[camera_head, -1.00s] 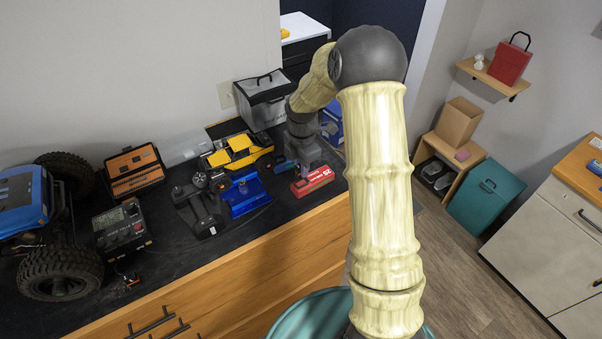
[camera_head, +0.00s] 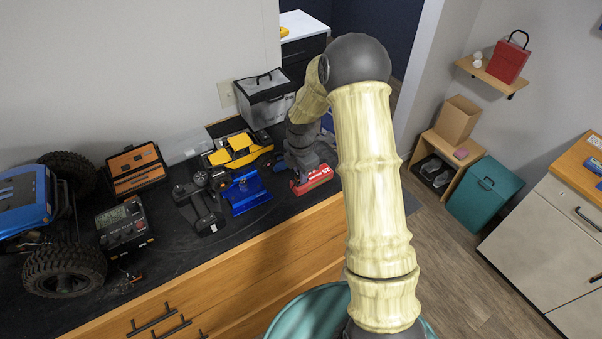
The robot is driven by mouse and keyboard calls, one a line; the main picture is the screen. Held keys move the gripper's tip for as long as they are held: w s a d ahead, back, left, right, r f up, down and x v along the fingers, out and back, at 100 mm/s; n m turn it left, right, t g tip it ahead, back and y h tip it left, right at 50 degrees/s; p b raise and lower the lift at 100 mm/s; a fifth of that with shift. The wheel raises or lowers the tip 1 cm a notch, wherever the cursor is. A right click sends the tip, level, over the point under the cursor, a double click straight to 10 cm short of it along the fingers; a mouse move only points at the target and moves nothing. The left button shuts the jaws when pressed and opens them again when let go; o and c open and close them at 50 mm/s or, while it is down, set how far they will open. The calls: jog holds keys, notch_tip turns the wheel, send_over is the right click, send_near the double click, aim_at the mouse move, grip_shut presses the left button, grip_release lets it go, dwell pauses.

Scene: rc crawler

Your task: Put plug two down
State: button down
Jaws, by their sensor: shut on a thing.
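My gripper (camera_head: 299,172) is low at the right end of the black counter mat, just behind and above the red battery pack (camera_head: 313,180). My arm reaches down to it from the right. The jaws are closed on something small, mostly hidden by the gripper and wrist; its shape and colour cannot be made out. I cannot tell whether the held thing touches the red pack or the counter. Plug two cannot be told apart clearly in this view.
The blue stand (camera_head: 246,191), yellow crawler (camera_head: 240,152) and dark transmitter (camera_head: 202,210) lie left of my gripper. A clear-fronted grey case (camera_head: 266,103) stands behind. Further left are the charger (camera_head: 125,228), an orange-black tool case (camera_head: 135,169) and a blue truck (camera_head: 22,192).

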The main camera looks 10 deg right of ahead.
jog(key=shift+s+f, duration=0.45)
jog(key=shift+f, duration=0.35)
jog(key=c, duration=1.5)
grip_release()
jog(key=shift+o, duration=0.5)
jog(key=shift+w+r, duration=0.2)
jog(key=shift+r, duration=0.5)
jog(key=r+b, duration=0.1)
jog(key=r, duration=0.3)
jog(key=r+b, duration=0.1)
jog(key=r, duration=0.3)
jog(key=r+b, duration=0.1)
jog(key=r, duration=0.3)
jog(key=shift+w, duration=0.25)
jog(key=s+m+t, duration=0.1)
jog(key=s+m, duration=0.9)
jog(key=m, duration=0.1)
jog(key=s+m+t, duration=0.1)
jog(key=s+m, duration=1)
jog(key=shift+f, duration=0.15)
